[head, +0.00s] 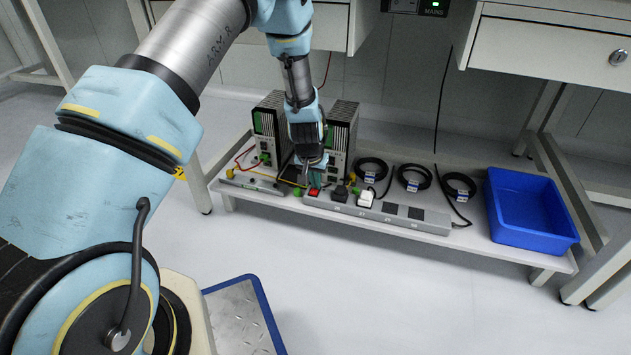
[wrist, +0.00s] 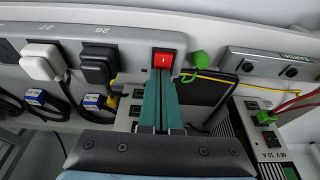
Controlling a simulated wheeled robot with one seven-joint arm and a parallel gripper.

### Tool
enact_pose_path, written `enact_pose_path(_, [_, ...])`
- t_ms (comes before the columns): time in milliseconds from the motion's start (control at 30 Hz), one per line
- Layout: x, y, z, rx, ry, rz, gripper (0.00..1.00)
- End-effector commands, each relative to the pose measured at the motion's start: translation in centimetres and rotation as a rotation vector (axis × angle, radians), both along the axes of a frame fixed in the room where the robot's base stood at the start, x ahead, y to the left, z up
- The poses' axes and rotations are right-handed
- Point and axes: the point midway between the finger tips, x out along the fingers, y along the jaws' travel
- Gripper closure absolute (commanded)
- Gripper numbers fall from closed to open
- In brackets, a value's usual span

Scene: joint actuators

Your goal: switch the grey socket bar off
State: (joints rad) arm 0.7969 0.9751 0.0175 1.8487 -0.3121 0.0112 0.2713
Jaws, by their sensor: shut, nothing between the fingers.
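The grey socket bar (head: 400,218) lies along the front of the low shelf. It also shows across the top of the wrist view (wrist: 130,36). Its red rocker switch (head: 314,192) is at its left end in the head view. In the wrist view the red switch (wrist: 165,61) shows a white mark, and its lower edge is covered by my fingers. My gripper (head: 309,184) is shut and empty, pointing down at the switch. In the wrist view its teal fingertips (wrist: 162,73) are at the switch's edge; I cannot tell whether they touch it.
A white plug (head: 366,198) and a black plug (head: 340,193) sit in the bar. A green knob (wrist: 200,60) and a second grey box (wrist: 268,65) are beside the switch end. Power units (head: 341,135), coiled black cables (head: 413,178) and a blue bin (head: 530,238) share the shelf.

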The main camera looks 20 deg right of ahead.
Motion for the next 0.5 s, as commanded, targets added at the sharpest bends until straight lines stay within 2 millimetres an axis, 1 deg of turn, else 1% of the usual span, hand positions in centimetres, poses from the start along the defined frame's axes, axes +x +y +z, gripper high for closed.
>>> enact_pose_path(233, [-0.93,0.85,0.00,0.003,0.004,-0.001,1.00])
enact_pose_path(500, [-1.13,1.05,-0.04,0.002,0.001,-0.001,1.00])
